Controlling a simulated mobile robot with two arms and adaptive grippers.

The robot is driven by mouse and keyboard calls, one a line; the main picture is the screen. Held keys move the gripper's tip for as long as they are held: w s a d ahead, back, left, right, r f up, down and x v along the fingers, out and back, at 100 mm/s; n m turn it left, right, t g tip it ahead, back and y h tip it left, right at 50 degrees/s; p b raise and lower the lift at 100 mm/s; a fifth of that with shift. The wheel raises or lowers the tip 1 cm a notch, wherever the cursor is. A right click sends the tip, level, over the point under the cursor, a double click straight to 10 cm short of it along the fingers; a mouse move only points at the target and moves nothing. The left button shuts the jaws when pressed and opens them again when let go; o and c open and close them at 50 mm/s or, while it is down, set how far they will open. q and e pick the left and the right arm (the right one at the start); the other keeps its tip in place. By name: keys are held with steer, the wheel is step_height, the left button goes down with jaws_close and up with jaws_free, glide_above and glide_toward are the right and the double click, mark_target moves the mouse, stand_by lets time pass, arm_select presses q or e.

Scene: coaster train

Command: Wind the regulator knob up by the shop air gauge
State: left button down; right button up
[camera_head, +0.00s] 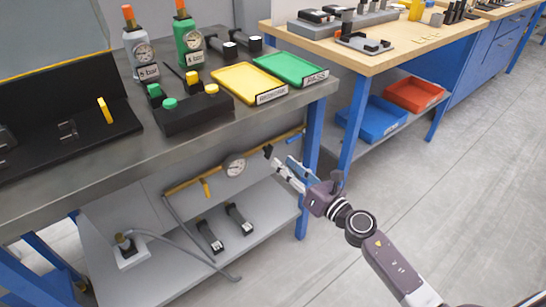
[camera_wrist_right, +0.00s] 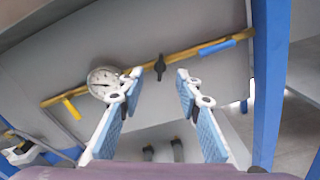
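The shop air gauge (camera_head: 234,166), a round white dial, sits on a brass pipe under the workbench. It also shows in the right wrist view (camera_wrist_right: 103,82). The black regulator knob (camera_wrist_right: 160,66) is on the same pipe, right of the gauge; in the head view it is small (camera_head: 267,151). My right gripper (camera_wrist_right: 159,75) is open and empty, its fingers pointing at the pipe. In the right wrist view the knob appears between the fingertips; I cannot tell how much distance is left. The gauge needle is too small to read. My left gripper is not in view.
A yellow handle (camera_head: 206,187) and a blue handle (camera_wrist_right: 217,46) are on the pipe, either side of the gauge and knob. A blue bench leg (camera_head: 308,190) stands close to my right gripper. The lower shelf (camera_head: 180,262) holds a hose and two black cylinders.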

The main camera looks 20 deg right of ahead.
mark_target(271, 152)
steer(key=x, duration=0.6)
steer(key=shift+w, duration=0.25)
jaws_close()
